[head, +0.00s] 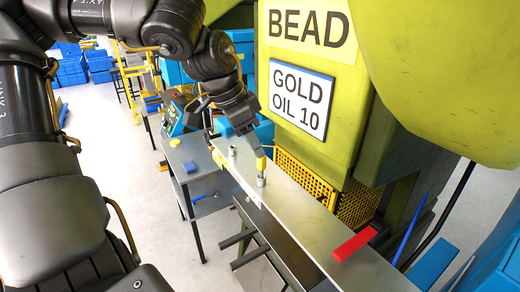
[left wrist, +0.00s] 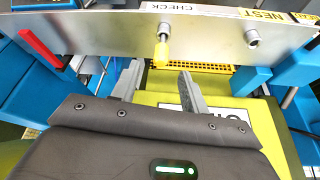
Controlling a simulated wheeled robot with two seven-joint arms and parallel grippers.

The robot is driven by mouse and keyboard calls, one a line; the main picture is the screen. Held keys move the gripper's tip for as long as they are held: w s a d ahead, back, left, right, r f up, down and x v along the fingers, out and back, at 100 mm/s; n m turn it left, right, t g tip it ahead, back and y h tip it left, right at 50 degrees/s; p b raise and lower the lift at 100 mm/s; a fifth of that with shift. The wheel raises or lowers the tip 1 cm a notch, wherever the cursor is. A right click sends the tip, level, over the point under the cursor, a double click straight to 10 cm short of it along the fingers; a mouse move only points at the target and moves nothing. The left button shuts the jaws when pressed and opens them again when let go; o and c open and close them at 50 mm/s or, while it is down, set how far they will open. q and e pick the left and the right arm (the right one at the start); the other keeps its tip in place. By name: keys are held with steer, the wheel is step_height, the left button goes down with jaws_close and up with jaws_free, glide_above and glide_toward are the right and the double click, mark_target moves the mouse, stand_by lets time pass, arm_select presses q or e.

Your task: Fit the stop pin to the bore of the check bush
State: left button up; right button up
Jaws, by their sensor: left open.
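The stop pin has a yellow grip (head: 261,164) and stands upright at a grey metal bush (head: 261,181) on the long metal plate (head: 300,218). In the left wrist view the yellow pin (left wrist: 161,54) lines up with the bush (left wrist: 165,31) beside the CHECK label. How deep the pin sits in the bore is hidden. My left gripper (head: 256,149) is open just above the pin. In the left wrist view its fingers (left wrist: 160,74) are apart, either side of the pin's free end, with gaps showing. My right gripper is not in view.
A second grey bush (head: 232,151) stands farther along the plate, by the NEST label (left wrist: 260,22). A red block (head: 354,244) lies at the plate's near end. The green press (head: 330,150) and yellow mesh guard (head: 305,180) stand close on the right.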

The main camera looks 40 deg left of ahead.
arm_select(q)
steer(key=p+x, duration=0.1)
steer(key=x, duration=0.3)
steer(key=shift+w+f, duration=0.15)
steer(key=shift+w+d+f, duration=0.15)
steer(key=shift+w+f, duration=0.05)
steer(key=shift+f, duration=0.6)
jaws_close()
step_height(320, 180, up, 9)
steer(key=p, duration=0.3)
steer(key=shift+w, duration=0.1)
